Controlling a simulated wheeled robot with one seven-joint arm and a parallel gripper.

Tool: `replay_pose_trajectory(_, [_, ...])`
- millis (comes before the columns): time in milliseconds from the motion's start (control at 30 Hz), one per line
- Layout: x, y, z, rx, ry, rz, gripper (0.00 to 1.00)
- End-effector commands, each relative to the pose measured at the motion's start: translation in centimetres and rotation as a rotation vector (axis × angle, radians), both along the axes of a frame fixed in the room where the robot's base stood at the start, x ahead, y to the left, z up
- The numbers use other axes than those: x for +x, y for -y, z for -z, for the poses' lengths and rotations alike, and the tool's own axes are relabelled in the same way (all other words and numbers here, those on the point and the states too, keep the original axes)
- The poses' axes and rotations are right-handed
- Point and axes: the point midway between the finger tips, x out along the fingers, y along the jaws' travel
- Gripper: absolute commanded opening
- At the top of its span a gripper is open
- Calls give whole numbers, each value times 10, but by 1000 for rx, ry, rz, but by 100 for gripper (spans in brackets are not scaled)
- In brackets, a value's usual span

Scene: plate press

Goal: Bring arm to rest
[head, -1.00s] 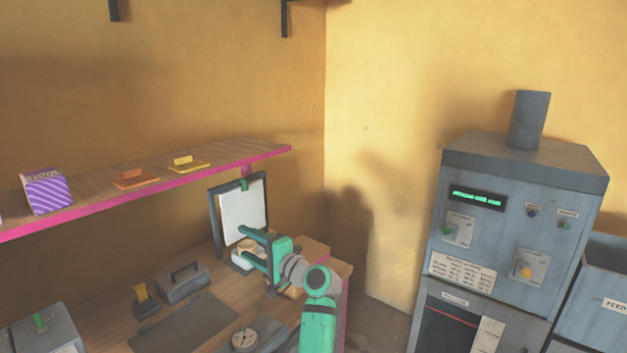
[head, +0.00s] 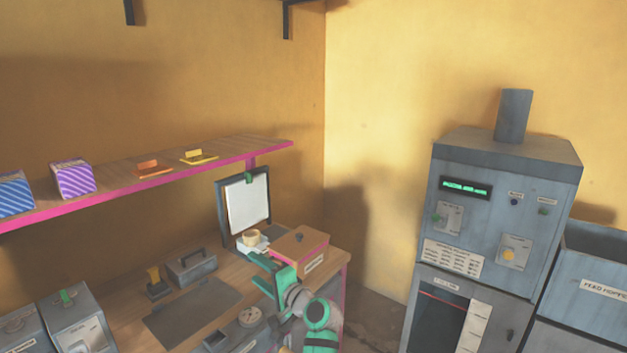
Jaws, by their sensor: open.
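My gripper (head: 262,274) is at the end of my green and grey arm, low in the middle of the head view. Its two green fingers are apart with nothing between them. It is over the right part of the wooden workbench (head: 131,317), in front of an orange-topped box (head: 303,247) with a label. My wrist hides part of the bench's front right.
A clipboard (head: 247,203) stands at the back of the bench. A grey handled block (head: 191,267), a dark mat (head: 190,313) and a round dial (head: 250,317) are nearby. A grey machine (head: 478,262) and a feed hopper (head: 597,289) stand right. Floor shows between bench and machine.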

Motion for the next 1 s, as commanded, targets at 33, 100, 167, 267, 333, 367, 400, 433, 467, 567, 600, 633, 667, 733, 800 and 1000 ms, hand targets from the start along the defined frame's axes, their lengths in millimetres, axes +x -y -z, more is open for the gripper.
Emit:
replay_pose_trajectory(33, [-4, 3, 15, -12, -4, 15, 56])
replay_pose_trajectory(100, [-9, 9, 34, -33, -4, 42, 56])
replay_pose_trajectory(167, [-15, 15, 54, -56, -3, 67, 56])
replay_pose_trajectory(267, [-29, 27, 94, -105, -4, 119, 56])
replay_pose_trajectory(333, [-44, 38, 125, -148, -1, 160, 56])
replay_pose_trajectory(367, [-50, 42, 137, -168, 1, 178, 56])
replay_pose_trajectory(400, [-60, 48, 154, -194, 4, 200, 56])
replay_pose_trajectory(433, [-67, 53, 165, -214, 5, 216, 56])
replay_pose_trajectory(467, [-75, 57, 176, -234, 9, 232, 56])
replay_pose_trajectory(567, [-102, 72, 212, -304, 17, 280, 56])
replay_pose_trajectory(600, [-115, 77, 225, -332, 21, 298, 56])
replay_pose_trajectory(633, [-124, 82, 234, -354, 23, 311, 56])
replay_pose_trajectory(667, [-133, 86, 243, -376, 28, 323, 56])
replay_pose_trajectory(733, [-156, 95, 262, -427, 36, 351, 56])
replay_pose_trajectory(800, [-180, 104, 279, -480, 46, 375, 56])
replay_pose_trajectory(1000, [-251, 126, 315, -633, 80, 430, 56])
